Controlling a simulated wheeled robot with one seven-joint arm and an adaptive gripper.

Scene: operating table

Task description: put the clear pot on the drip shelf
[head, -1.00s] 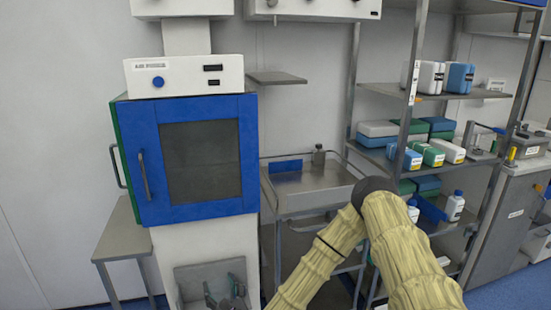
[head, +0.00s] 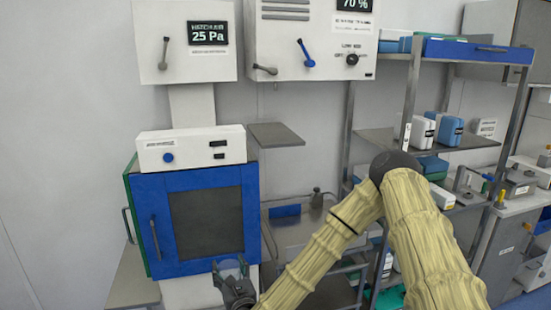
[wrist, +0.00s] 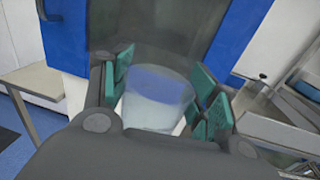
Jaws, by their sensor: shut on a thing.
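The clear pot (head: 230,265) is see-through and sits between my gripper's fingers, low in the head view in front of the blue cabinet's lower edge. In the wrist view the pot (wrist: 157,104) shows between the green finger pads, upright or nearly so. My gripper (wrist: 162,88) is shut on it. The gripper (head: 234,278) also shows in the head view. A small bare grey shelf (head: 276,134) on the wall, right of the cabinet top, looks like the drip shelf; no label on it is readable.
The blue-framed cabinet (head: 208,222) with a dark window stands close behind the pot. A white control box (head: 190,150) tops it. A steel trolley (head: 300,238) with a bottle stands below the small shelf. A loaded rack (head: 450,150) stands right. Free air lies before the small shelf.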

